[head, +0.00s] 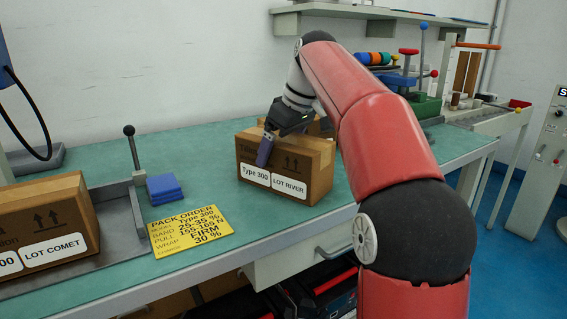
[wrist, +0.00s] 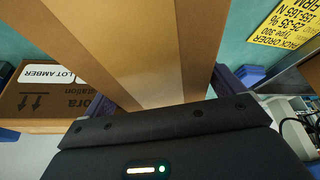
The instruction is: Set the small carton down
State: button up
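A brown carton (head: 312,170) labelled Type 300, LOT RIVER is at the middle of the green bench, upright. My gripper (head: 274,143) reaches over its top from above, with one dark blue finger flat against the labelled face. In the wrist view the carton's taped top (wrist: 150,60) fills the space between the two fingers, which lie close against both sides. The far finger is hidden in the head view. I cannot tell whether the carton's underside touches the bench.
Another carton, labelled LOT AMBER (wrist: 45,95), stands behind, mostly hidden in the head view. A LOT COMET carton (head: 45,222) sits in a grey fixture (head: 122,235) at left. Blue pads (head: 164,188) and a yellow pack order card (head: 190,230) lie between. Bench (head: 205,150) behind the pads is clear.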

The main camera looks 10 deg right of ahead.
jog(key=c, duration=1.2)
jog(key=shift+r, duration=0.1)
jog(key=shift+c, duration=1.4)
